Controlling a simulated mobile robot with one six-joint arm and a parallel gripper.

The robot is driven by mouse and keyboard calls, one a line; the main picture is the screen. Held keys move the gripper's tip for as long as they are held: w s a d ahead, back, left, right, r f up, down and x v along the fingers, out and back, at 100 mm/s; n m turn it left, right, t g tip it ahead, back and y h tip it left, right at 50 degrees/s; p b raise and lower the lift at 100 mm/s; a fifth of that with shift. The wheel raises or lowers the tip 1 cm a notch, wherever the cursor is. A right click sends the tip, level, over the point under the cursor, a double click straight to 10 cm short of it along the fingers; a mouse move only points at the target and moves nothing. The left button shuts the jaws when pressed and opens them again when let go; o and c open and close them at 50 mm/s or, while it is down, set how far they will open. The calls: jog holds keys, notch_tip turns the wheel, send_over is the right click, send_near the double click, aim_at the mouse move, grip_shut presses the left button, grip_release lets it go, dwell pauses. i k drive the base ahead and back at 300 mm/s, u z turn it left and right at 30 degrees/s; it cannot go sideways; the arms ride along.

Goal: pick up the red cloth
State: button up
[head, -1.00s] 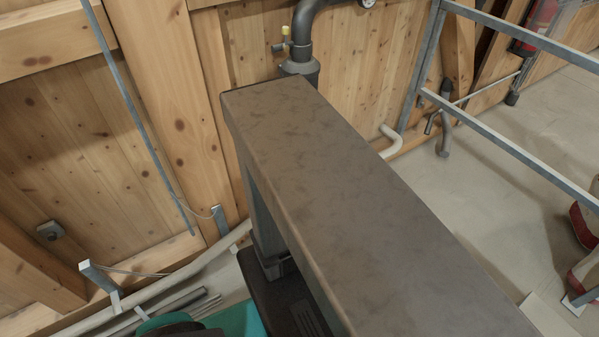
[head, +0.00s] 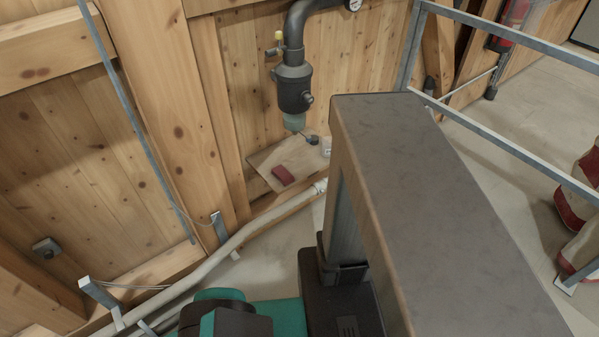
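The red cloth (head: 283,175) looks like a small dark red folded piece. It lies on a light wooden board or shelf (head: 262,158) against the wooden wall, below a dark pipe fitting. My gripper is not in view, so its state does not show.
A dark pipe with a valve body (head: 293,88) hangs above the shelf. A small white container (head: 326,147) stands at the shelf's right end. A pale pipe (head: 235,243) runs along the wall base. Metal rails (head: 520,150) cross the right side, with red-and-white sacks (head: 580,205) behind.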

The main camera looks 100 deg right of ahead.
aim_at(282, 173)
jog(key=u, duration=0.5)
jog(key=k, duration=0.15)
jog(key=z, duration=1.95)
jog(key=k, duration=0.6)
jog(key=u, duration=0.15)
jog(key=i, duration=0.6)
jog(key=k, duration=0.15)
jog(key=z, duration=0.1)
